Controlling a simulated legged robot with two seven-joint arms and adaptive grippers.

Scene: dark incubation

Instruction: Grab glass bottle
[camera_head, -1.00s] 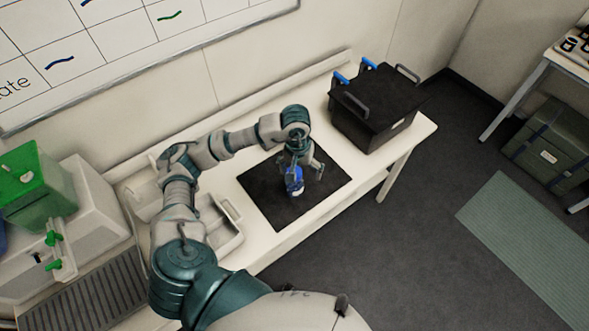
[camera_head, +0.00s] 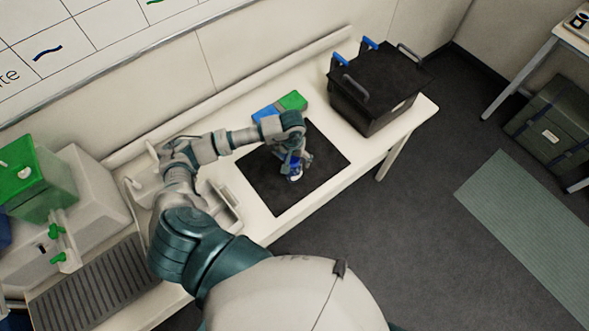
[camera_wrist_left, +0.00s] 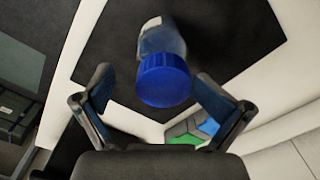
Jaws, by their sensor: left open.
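The glass bottle has a blue cap (camera_wrist_left: 164,80) and a clear body (camera_wrist_left: 163,38). It stands on the black mat (camera_head: 318,182) on the white table. In the head view, only part of the bottle (camera_head: 295,177) shows below my left gripper (camera_head: 298,162). In the left wrist view, my left gripper (camera_wrist_left: 152,78) is open, with one finger on each side of the blue cap. Gaps show between the fingers and the cap. My right gripper is not in view.
A black bin (camera_head: 378,88) with blue and grey handles stands at the table's right end. A blue and green flat item (camera_head: 280,107) lies behind the mat. A white tray (camera_head: 222,207) and green-topped container (camera_head: 37,180) are to the left. The mat's right side is clear.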

